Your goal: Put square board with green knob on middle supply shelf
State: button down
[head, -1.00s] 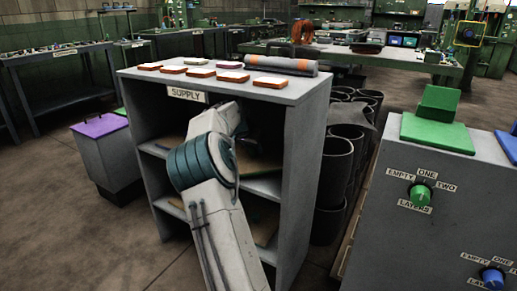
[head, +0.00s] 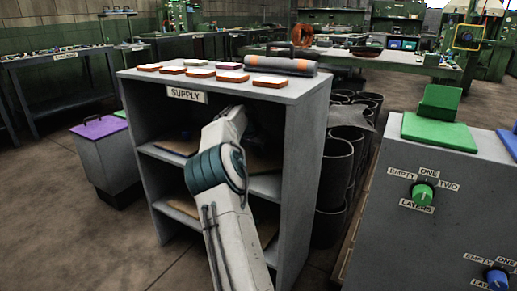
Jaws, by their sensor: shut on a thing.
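The grey supply shelf unit (head: 306,185) stands in the middle of the head view, its open front facing me. My arm reaches into it at the middle shelf (head: 268,187). My gripper is hidden inside, behind my arm and in shadow. A tan board edge (head: 178,146) shows on the middle shelf left of my arm, and a tan surface (head: 262,163) shows to its right. I cannot tell whether these are one board. No green knob on a board is visible. More tan board (head: 184,206) lies on the lower shelf.
Several small red-and-white blocks (head: 231,77) and a grey roll with orange bands (head: 281,65) lie on the unit's top. Black tubes (head: 335,165) stand close on its right. A grey cabinet (head: 400,245) with green and blue dials is at right; a purple-topped bin (head: 105,160) at left.

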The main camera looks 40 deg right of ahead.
jog(key=c, duration=1)
grip_release()
jog(key=shift+a+r+p, duration=0.1)
jog(key=shift+r+p, duration=0.2)
jog(key=shift+r, duration=0.1)
jog(key=s+a+p, duration=0.1)
jog(key=a, duration=0.2)
jog(key=s+a, duration=0.2)
jog(key=a, duration=0.2)
jog(key=s+a+p, duration=0.1)
jog(key=a, duration=0.2)
jog(key=shift+s+a+r+p, duration=0.15)
jog(key=shift+a+r+p, duration=0.05)
jog(key=shift+r+p, duration=0.1)
jog(key=shift+s+a+f, duration=0.1)
jog(key=shift+s+a, duration=0.15)
jog(key=shift+a, duration=0.3)
jog(key=s+a+n+y, duration=0.2)
jog(key=s+a+n, duration=0.2)
jog(key=s+a, duration=0.6)
jog(key=s+a+f+n+y, duration=0.1)
jog(key=s+a+n, duration=0.4)
jog(key=s+a, duration=0.5)
jog(key=s+a+f+n+g+y, duration=0.1)
jog(key=s+a+n+y, duration=0.2)
jog(key=s+a, duration=0.7)
jog(key=shift+s+a+n, duration=0.25)
jog(key=shift+s+n, duration=0.65)
jog(key=shift+s, duration=0.05)
